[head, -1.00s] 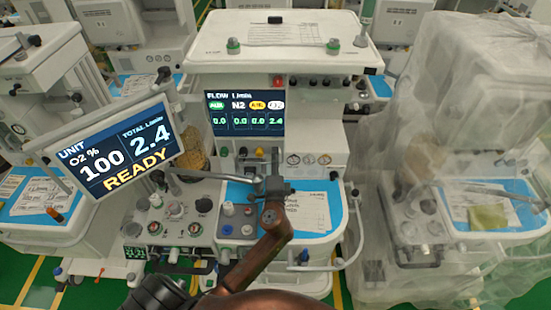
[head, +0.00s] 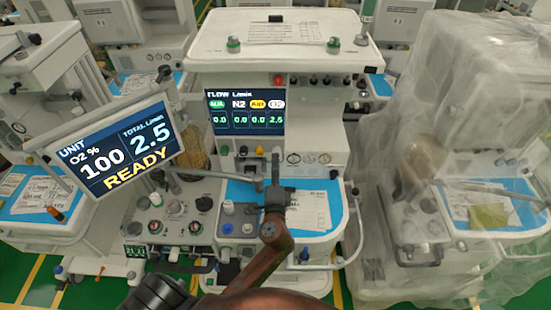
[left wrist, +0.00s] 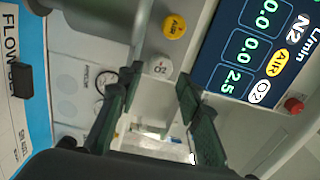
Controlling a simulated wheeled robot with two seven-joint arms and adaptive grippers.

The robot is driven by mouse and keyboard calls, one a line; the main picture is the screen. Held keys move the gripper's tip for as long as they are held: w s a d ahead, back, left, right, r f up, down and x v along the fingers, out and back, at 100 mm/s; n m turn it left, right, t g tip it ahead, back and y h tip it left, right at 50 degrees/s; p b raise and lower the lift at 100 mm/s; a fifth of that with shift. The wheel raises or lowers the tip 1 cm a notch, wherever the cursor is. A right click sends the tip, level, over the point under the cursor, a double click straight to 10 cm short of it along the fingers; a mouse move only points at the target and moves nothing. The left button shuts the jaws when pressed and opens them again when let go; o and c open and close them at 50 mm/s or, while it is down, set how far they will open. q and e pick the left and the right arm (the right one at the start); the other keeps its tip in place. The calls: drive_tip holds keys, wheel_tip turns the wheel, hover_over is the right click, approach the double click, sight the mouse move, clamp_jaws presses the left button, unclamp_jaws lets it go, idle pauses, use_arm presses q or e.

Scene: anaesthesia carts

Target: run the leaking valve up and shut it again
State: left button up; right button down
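The flow screen (head: 244,112) reads 0.0 in three columns and 2.5 under O2; it also shows in the left wrist view (left wrist: 257,50). The white O2 knob (left wrist: 160,67) is below the O2 column. My left gripper (left wrist: 160,82) is open, its green-padded fingertips on either side of the O2 knob with a gap visible at each side. I cannot tell how far the tips reach over it. In the head view my left gripper (head: 275,172) is in front of the panel and hides the O2 knob. My right gripper is not in view.
The yellow AIR knob (left wrist: 174,26) sits close beside the O2 knob. A red knob (left wrist: 293,105) is at the right. A tilted monitor (head: 115,145) reads O2 100, total 2.5, READY. The blue worktop (head: 322,230) lies below. A plastic-covered cart (head: 450,150) stands at right.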

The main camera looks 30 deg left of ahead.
use_arm(q)
drive_tip(key=v, duration=0.7)
drive_tip(key=shift+s, duration=0.35)
drive_tip(key=shift+d, duration=0.15)
